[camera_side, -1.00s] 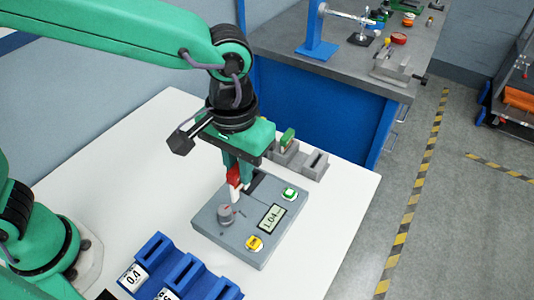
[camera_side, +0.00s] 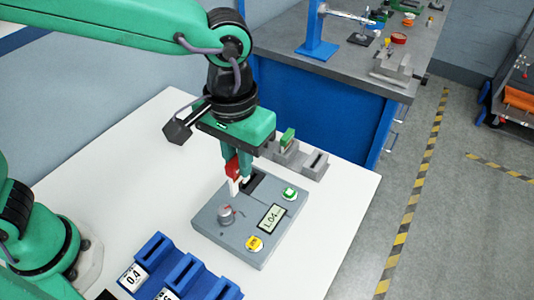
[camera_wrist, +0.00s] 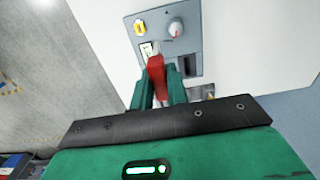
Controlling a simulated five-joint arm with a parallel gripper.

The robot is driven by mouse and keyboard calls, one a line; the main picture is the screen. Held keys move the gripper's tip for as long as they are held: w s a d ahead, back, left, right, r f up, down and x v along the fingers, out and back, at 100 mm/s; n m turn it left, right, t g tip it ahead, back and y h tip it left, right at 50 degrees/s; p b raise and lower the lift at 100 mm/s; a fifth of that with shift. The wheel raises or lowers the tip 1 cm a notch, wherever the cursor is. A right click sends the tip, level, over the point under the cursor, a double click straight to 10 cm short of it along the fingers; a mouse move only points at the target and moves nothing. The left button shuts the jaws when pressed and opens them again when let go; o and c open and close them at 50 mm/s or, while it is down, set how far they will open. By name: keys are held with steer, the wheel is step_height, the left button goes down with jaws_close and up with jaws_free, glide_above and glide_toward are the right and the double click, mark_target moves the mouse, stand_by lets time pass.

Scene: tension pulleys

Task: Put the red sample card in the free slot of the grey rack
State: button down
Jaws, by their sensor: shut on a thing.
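My gripper (camera_side: 234,172) is shut on the red sample card (camera_side: 232,168), which has a white lower end. It holds the card upright just above the grey instrument, beside its dark slot. The card also shows between the fingers in the wrist view (camera_wrist: 157,74). The grey rack (camera_side: 306,168) stands on the white table behind the instrument. A green card (camera_side: 288,137) stands in one of its slots. The slot at the rack's right end looks empty. My gripper hides the rack's left part.
The grey instrument (camera_side: 225,238) has a dial (camera_side: 226,214), a display (camera_side: 272,218), and green and yellow buttons. A blue rack (camera_side: 184,270) with labelled slots is at the front. The white table is clear to the right of the instrument.

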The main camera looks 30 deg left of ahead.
steer(key=shift+w, duration=0.1)
steer(key=w+d+f, duration=0.2)
steer(key=w+f, duration=0.1)
steer(key=w, duration=0.9)
steer(key=w+d+f, duration=0.2)
steer(key=w+f, duration=0.2)
steer(key=w, duration=0.8)
steer(key=shift+d, duration=0.35)
steer(key=shift+f, duration=0.25)
steer(key=shift+f, duration=2.1)
steer(key=shift+f, duration=2.05)
stand_by(0.8)
